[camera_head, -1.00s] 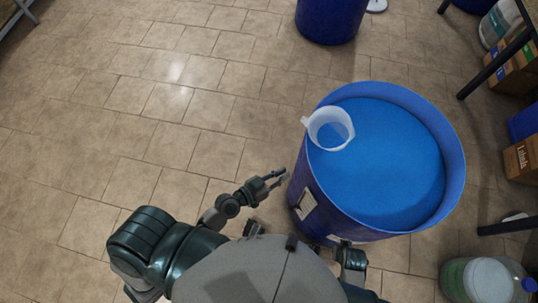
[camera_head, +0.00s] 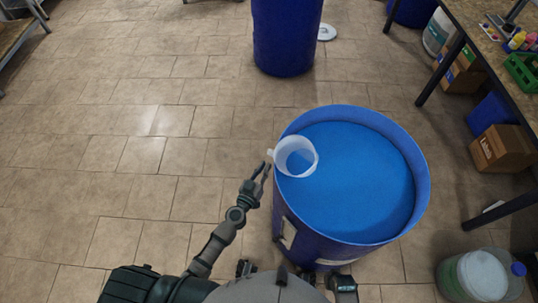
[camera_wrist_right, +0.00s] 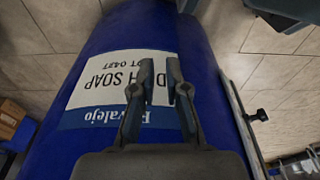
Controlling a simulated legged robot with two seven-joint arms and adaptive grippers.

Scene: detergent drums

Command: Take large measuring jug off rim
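The large measuring jug (camera_head: 296,157), whitish and translucent, sits at the left rim of the blue drum (camera_head: 422,185), which is filled with blue liquid. A small projection on the jug points left, outside the rim. My left gripper (camera_head: 264,170) is just left of the jug and the drum wall, with its fingers apart and pointing up towards that projection. I cannot tell whether a finger touches the jug. My right gripper (camera_wrist_right: 160,75) is in front of the drum's dish soap label (camera_wrist_right: 110,75), with a gap between its fingers and nothing held.
Another blue drum (camera_head: 287,35) stands at the back. A workbench (camera_head: 480,25) with boxes under it is at the right. A container with a blue cap (camera_head: 480,275) stands at the lower right. The tiled floor at left is clear.

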